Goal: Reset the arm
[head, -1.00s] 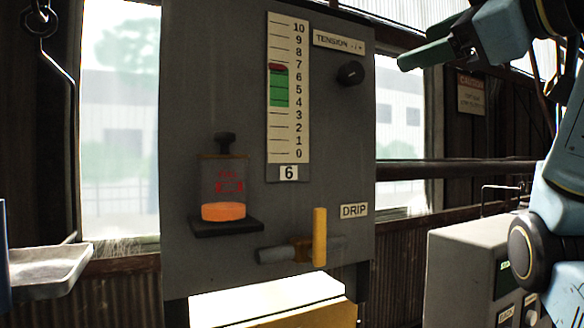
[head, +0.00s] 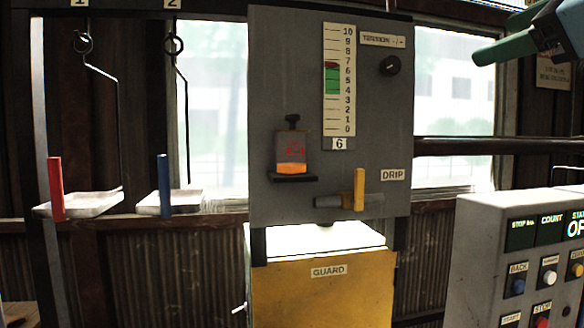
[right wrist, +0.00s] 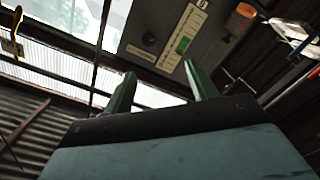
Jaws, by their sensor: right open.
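My right gripper (head: 505,48) is raised at the top right of the head view, to the right of the grey panel and apart from it. In the right wrist view its two green fingers (right wrist: 160,90) are spread with nothing between them. The grey panel (head: 290,60) carries a tension scale (head: 338,110), a black tension knob (head: 390,65) and a yellow drip lever (head: 359,188) that stands upright. My left gripper is not in view.
A yellow guard box (head: 322,295) stands below the panel. Two trays, one with a red post (head: 56,188) and one with a blue post (head: 164,185), are at the left under hooks. A control box (head: 480,240) with buttons stands at the lower right. A horizontal rail (head: 480,146) runs behind.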

